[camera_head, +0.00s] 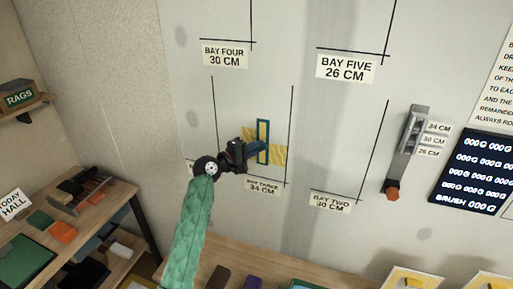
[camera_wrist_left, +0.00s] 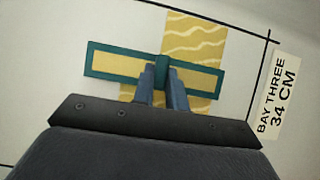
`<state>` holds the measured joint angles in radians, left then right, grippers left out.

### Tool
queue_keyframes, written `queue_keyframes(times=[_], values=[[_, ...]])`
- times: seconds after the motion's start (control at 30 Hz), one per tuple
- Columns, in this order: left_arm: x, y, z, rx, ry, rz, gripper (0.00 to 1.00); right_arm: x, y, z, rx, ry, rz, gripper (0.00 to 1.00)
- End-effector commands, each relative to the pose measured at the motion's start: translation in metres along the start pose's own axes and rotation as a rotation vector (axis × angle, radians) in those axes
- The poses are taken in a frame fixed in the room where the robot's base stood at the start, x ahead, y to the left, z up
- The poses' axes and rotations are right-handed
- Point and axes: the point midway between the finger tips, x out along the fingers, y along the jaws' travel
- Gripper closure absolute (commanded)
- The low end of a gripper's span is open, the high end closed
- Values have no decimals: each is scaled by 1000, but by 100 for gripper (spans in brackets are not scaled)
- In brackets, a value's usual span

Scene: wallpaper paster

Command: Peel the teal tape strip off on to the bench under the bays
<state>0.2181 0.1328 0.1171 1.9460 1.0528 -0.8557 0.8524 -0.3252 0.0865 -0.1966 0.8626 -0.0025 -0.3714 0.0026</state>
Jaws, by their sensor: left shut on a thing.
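The teal tape strip (camera_head: 259,141) shows as a narrow upright teal outline with yellow inside, in front of a yellow patterned paper piece (camera_head: 279,155) in bay three on the wall. In the left wrist view the teal outline (camera_wrist_left: 103,54) lies across the wavy-patterned yellow paper (camera_wrist_left: 195,40). My left gripper (camera_head: 252,148) is at its middle, and its fingers (camera_wrist_left: 161,82) are shut on the teal crossbar there. I cannot tell whether the strip still touches the paper. The bench (camera_head: 193,278) runs below the bays. My right gripper is not in view.
A holder with a red-orange end (camera_head: 393,189) hangs on the wall to the right, beside length labels. Bench items include a dark brown block (camera_head: 219,275) and a purple block (camera_head: 253,282). A wooden shelf unit (camera_head: 122,196) with several items stands at the left.

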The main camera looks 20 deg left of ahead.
Motion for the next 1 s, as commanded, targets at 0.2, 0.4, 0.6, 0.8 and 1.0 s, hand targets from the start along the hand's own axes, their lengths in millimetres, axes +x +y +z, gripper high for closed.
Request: queue_keyframes(times=[0.2, 0.4, 0.6, 0.8, 1.0], values=[[-5, -1, 3, -1, -1, -2, 100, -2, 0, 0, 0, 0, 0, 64], [-9, 0, 6, 0, 0, -1, 100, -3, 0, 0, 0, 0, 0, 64], [-13, 0, 8, 0, 0, -1, 100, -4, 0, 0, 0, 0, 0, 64], [-17, -1, 10, -1, 0, -1, 100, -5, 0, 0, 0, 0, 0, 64], [-21, 0, 13, 0, 0, -1, 100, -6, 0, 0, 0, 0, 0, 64]])
